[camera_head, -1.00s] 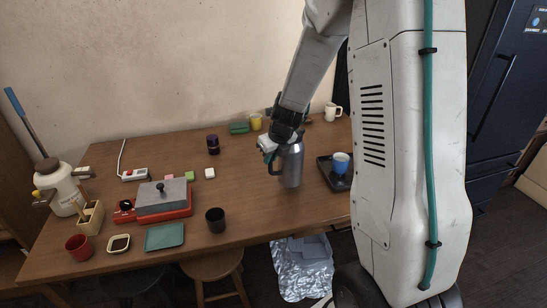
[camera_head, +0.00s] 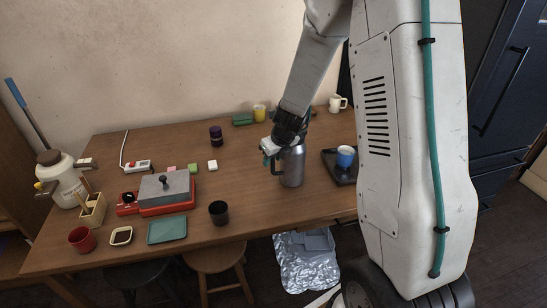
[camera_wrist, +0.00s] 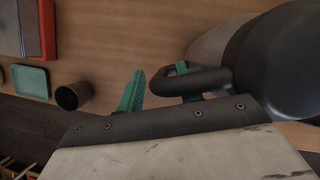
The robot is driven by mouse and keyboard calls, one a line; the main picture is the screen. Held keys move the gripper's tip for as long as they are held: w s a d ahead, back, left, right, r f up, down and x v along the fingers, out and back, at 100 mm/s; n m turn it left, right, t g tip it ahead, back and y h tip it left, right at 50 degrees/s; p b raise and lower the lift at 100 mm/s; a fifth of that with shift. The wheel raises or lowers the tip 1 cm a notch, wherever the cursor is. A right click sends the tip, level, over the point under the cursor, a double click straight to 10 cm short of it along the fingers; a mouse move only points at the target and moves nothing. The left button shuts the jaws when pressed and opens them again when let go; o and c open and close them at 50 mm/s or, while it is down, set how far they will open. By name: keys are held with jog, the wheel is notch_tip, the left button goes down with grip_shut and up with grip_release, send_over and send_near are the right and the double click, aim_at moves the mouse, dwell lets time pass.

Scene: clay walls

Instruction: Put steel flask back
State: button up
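The steel flask (camera_head: 291,168) is a grey metal jug with a dark side handle, upright in front of the right part of the table in the head view. In the wrist view its dark body (camera_wrist: 285,70) fills the upper right. My gripper (camera_head: 272,156) also shows in the head view, at the flask's left side. Whether the flask's base touches the table cannot be told.
Right of the flask is a black tray (camera_head: 335,175) with a blue cup (camera_head: 345,156). A dark cup (camera_head: 218,212), a green tray (camera_head: 167,230) and a red press (camera_head: 165,205) lie to the left. The table (camera_head: 250,190) is bare between the dark cup and the flask.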

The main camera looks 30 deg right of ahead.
jog(key=s+a+r+n+g, duration=0.1)
jog(key=s+a+r+n, duration=0.2)
jog(key=s+r+n, duration=0.45)
jog(key=s+a+r+n, duration=0.3)
jog(key=s+r, duration=0.2)
jog(key=r, duration=0.5)
jog(key=s+a+r+n+g, duration=0.1)
jog(key=s+a+r+n, duration=0.1)
jog(key=s+n, duration=0.8)
jog(key=s+a+r+n+g, duration=0.1)
jog(key=s+a+r+n, duration=0.1)
jog(key=s+n, duration=0.9)
jog(key=r+n, duration=0.1)
jog(key=n, duration=0.2)
jog(key=shift+a+r, duration=0.15)
jog(key=shift+r, duration=0.1)
jog(key=shift+n, duration=0.25)
